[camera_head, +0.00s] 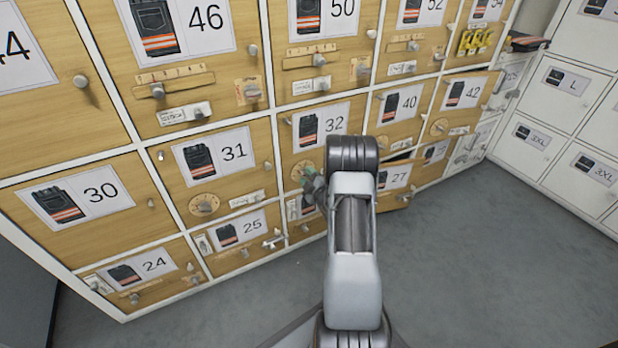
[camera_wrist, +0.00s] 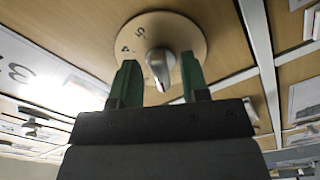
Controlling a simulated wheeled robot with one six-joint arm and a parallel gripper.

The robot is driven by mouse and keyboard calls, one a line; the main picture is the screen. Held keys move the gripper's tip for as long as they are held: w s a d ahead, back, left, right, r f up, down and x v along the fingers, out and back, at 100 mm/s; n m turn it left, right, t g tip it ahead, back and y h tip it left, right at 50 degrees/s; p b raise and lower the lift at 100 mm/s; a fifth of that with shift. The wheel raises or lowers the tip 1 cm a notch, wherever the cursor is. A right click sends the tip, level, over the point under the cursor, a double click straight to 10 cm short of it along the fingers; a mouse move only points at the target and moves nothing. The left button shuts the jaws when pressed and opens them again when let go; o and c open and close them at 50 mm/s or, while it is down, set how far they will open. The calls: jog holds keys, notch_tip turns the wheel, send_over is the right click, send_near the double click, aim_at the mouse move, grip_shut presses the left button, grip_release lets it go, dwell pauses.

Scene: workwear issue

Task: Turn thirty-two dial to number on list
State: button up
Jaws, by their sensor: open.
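The thirty-two door (camera_head: 285,135) is wooden, with a white card (camera_head: 320,123) showing a "32" and dark trousers with an orange stripe. Its round dial (camera_head: 296,173) is low on the left of the door, partly behind my gripper (camera_head: 313,184). In the wrist view the dial (camera_wrist: 190,30) is a tan disc with a grey knob (camera_wrist: 160,60); the digits 5 and 4 can be read. My gripper (camera_wrist: 159,78) is open, its green fingers either side of the knob; contact cannot be told. No list can be made out.
Door 31 has a similar dial (camera_head: 204,205) to the left. Door 27 (camera_head: 396,180), right of my arm, looks ajar. White lockers (camera_head: 560,90) stand at the right. Grey floor (camera_head: 470,260) is clear in front.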

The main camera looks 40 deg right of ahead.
jog(key=s+a+p, duration=0.2)
jog(key=s+p, duration=0.1)
jog(key=s, duration=1)
jog(key=shift+s, duration=0.35)
jog(key=w+a+r+m+g+p, duration=0.1)
jog(key=w+a+r+g+p, duration=0.1)
jog(key=r+p, duration=0.65)
jog(key=w+a+r+m+g+p, duration=0.25)
jog(key=r+p, duration=0.25)
jog(key=r, duration=0.6)
jog(key=w+a+r+g+p, duration=0.25)
jog(key=r+p, duration=0.35)
jog(key=r, duration=0.4)
jog(key=s+a+r+m+g+y+p, duration=0.1)
jog(key=s+a+r+m+g+p, duration=0.1)
jog(key=s+a+r+p, duration=0.3)
jog(key=s+a+r+m+g+y+p, duration=0.1)
jog(key=s+a+r+p, duration=0.5)
jog(key=r, duration=0.6)
jog(key=s+a+r+m+g+p, duration=0.4)
jog(key=s+a+r+p, duration=0.2)
jog(key=r, duration=0.3)
jog(key=shift+s+a+y, duration=0.4)
jog(key=shift+s+a, duration=0.2)
jog(key=shift+a, duration=0.05)
